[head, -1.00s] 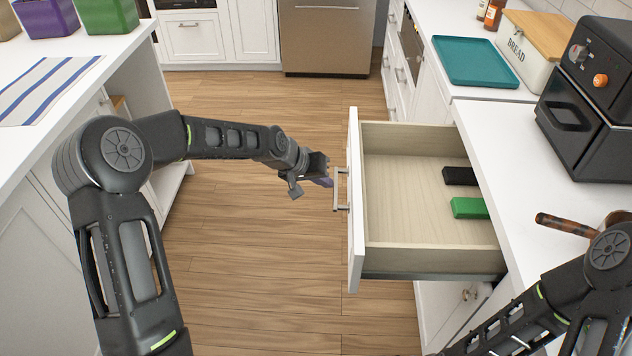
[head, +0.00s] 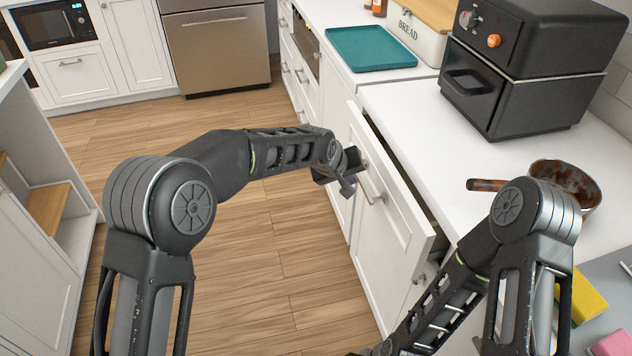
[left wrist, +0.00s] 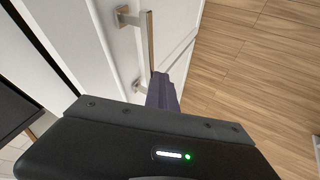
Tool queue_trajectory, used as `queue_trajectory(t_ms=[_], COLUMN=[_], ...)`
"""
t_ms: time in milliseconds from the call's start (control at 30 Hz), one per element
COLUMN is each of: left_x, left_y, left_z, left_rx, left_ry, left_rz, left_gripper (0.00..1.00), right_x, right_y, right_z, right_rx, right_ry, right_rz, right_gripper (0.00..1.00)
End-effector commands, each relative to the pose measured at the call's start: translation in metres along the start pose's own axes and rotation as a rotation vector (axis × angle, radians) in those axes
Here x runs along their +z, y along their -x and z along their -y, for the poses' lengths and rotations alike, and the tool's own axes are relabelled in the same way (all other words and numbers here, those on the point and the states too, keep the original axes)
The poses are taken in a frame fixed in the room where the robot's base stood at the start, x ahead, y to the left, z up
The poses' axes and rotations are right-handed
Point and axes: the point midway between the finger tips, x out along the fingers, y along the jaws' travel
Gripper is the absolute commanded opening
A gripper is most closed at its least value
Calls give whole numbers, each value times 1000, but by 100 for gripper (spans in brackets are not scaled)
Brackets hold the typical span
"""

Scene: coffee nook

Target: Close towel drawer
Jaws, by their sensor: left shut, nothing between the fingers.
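The towel drawer (head: 402,222) has a white front with a metal bar handle (head: 371,186). In the head view its front stands a little out from the cabinet, with a dark gap along its top and right side; its inside is mostly hidden. My left gripper (head: 348,172) is shut and empty at the drawer front, close to the far end of the handle. The left wrist view shows the shut fingers (left wrist: 163,92) near the end of the handle (left wrist: 148,42); I cannot tell whether they touch the front. My right gripper is out of view.
The white counter above holds a teal tray (head: 371,49), a bread box (head: 416,38), a black oven (head: 520,95) and a brown pan (head: 565,185). My right arm crosses the lower right near the drawer's near end. Wooden floor (head: 270,260) is clear to the left.

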Motion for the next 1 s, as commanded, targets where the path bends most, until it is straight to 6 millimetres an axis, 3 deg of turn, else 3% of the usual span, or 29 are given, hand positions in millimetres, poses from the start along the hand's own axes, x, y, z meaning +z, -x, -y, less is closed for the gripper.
queue_trajectory(t_ms=[100,333,1000], left_x=[1,0,-1], left_y=[-13,-28,-33], left_z=[-26,-54,-65], left_rx=[1,0,9], left_ry=[-3,-1,0], left_rz=[1,0,-4], left_gripper=[0,0,0], right_x=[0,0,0], right_y=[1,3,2], right_z=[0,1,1], right_rx=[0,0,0], right_ry=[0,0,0], right_rz=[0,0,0], right_gripper=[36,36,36])
